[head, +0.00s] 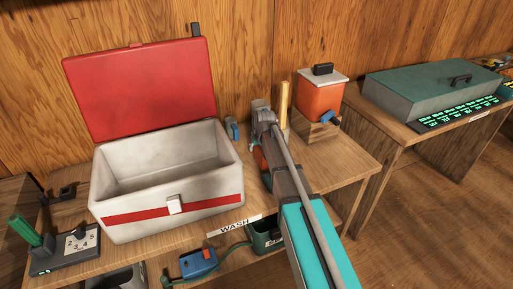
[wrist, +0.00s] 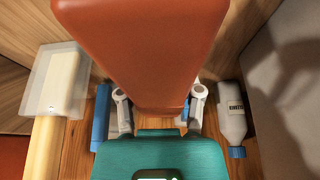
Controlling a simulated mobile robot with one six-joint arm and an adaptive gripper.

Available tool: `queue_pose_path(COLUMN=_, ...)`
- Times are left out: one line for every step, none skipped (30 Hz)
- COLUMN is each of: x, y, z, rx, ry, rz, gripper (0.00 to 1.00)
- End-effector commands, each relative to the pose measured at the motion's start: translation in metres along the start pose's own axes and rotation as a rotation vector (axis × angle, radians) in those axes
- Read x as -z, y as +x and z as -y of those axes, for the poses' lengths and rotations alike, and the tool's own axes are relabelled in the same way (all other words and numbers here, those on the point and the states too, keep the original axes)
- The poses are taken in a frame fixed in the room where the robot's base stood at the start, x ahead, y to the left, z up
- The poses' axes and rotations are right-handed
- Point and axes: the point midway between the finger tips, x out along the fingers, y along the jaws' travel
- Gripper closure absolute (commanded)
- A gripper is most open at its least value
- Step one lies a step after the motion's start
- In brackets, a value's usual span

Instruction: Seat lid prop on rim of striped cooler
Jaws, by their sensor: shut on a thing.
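The striped cooler (head: 170,206) is white with a red band and a white front latch, and stands on the wooden bench in the head view. Its red lid (head: 140,88) is raised and leans back, and the inside looks empty. My gripper (head: 262,150) is right of the cooler, partly hidden by my arm. In the wrist view my gripper (wrist: 160,112) is shut on a broad orange-red piece (wrist: 155,45), which fills the upper middle. I cannot tell whether this piece is the lid prop. No prop is seen on the cooler's rim.
A blue item (head: 232,128) stands right of the cooler. An orange jug (head: 320,98) with a blue tap is farther right. A green-handled stand (head: 65,248) is front left.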

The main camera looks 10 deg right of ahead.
Motion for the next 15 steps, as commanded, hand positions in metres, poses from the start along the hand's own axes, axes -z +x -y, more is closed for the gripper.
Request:
queue_pose_path(x=0.000, y=-0.012, z=0.001, rx=0.000, ry=0.000, rz=0.000, gripper=1.00)
queue_pose_path(x=-0.002, y=-0.017, z=0.002, rx=0.000, ry=0.000, rz=0.000, gripper=1.00)
queue_pose_path(x=-0.004, y=-0.022, z=0.002, rx=0.000, ry=0.000, rz=0.000, gripper=1.00)
queue_pose_path(x=-0.005, y=-0.027, z=0.003, rx=0.000, ry=0.000, rz=0.000, gripper=1.00)
queue_pose_path(x=-0.006, y=-0.031, z=0.004, rx=0.000, ry=0.000, rz=0.000, gripper=1.00)
queue_pose_path(x=-0.008, y=-0.037, z=0.004, rx=0.000, ry=0.000, rz=0.000, gripper=1.00)
queue_pose_path(x=-0.010, y=-0.042, z=0.005, rx=0.000, ry=0.000, rz=0.000, gripper=1.00)
queue_pose_path(x=-0.011, y=-0.046, z=0.005, rx=0.000, ry=0.000, rz=0.000, gripper=1.00)
queue_pose_path(x=-0.013, y=-0.052, z=0.006, rx=0.000, ry=0.000, rz=0.000, gripper=1.00)
queue_pose_path(x=-0.014, y=-0.057, z=0.007, rx=0.000, ry=0.000, rz=0.000, gripper=1.00)
queue_pose_path(x=-0.015, y=-0.061, z=0.007, rx=0.000, ry=0.000, rz=0.000, gripper=1.00)
queue_pose_path(x=-0.017, y=-0.067, z=0.008, rx=0.000, ry=0.000, rz=0.000, gripper=1.00)
queue_pose_path(x=-0.019, y=-0.071, z=0.009, rx=0.000, ry=0.000, rz=0.000, gripper=1.00)
queue_pose_path(x=-0.020, y=-0.075, z=0.009, rx=0.000, ry=0.000, rz=0.000, gripper=1.00)
queue_pose_path(x=-0.022, y=-0.081, z=0.010, rx=0.000, ry=0.000, rz=0.000, gripper=1.00)
